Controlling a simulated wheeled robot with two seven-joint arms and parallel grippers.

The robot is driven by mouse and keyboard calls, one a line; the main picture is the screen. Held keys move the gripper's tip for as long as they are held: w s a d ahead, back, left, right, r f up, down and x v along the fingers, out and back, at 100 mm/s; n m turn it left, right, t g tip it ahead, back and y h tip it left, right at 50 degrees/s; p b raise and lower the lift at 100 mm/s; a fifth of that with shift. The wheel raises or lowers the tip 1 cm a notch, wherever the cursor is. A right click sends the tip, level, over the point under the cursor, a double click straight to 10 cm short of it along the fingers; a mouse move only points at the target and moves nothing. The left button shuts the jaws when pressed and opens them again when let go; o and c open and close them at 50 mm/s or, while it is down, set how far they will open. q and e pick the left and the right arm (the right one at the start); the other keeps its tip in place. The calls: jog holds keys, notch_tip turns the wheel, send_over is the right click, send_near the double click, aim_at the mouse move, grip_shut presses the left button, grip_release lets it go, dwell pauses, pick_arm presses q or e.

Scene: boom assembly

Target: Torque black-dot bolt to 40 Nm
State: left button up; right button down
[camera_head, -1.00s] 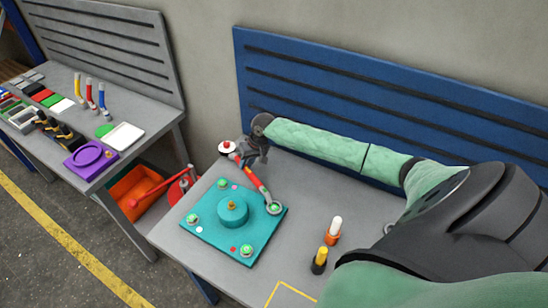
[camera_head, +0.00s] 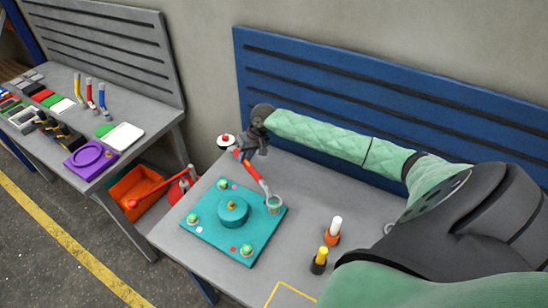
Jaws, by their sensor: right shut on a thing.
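A teal plate (camera_head: 214,239) with a round raised hub (camera_head: 233,211) lies on the grey table. Green-topped bolts sit near its corners, such as the far one (camera_head: 223,183), the left one (camera_head: 193,219) and the near one (camera_head: 247,250). Small red, white and pink dots show beside these. My right gripper (camera_head: 249,150) is shut on a red wrench (camera_head: 256,173) behind the plate. The wrench's grey ring end (camera_head: 274,202) is over the right corner bolt, seemingly a little above it. I cannot make out a black dot. My left gripper is not in view.
An orange-and-white marker (camera_head: 334,231) and a black-and-yellow one (camera_head: 320,260) stand right of the plate. A red-and-white round item (camera_head: 225,140) is behind it. A blue slotted panel (camera_head: 400,110) backs the table. A side table at left holds a purple fixture (camera_head: 90,158).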

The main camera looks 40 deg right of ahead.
jog(key=shift+r, duration=0.35)
jog(key=shift+r, duration=1.4)
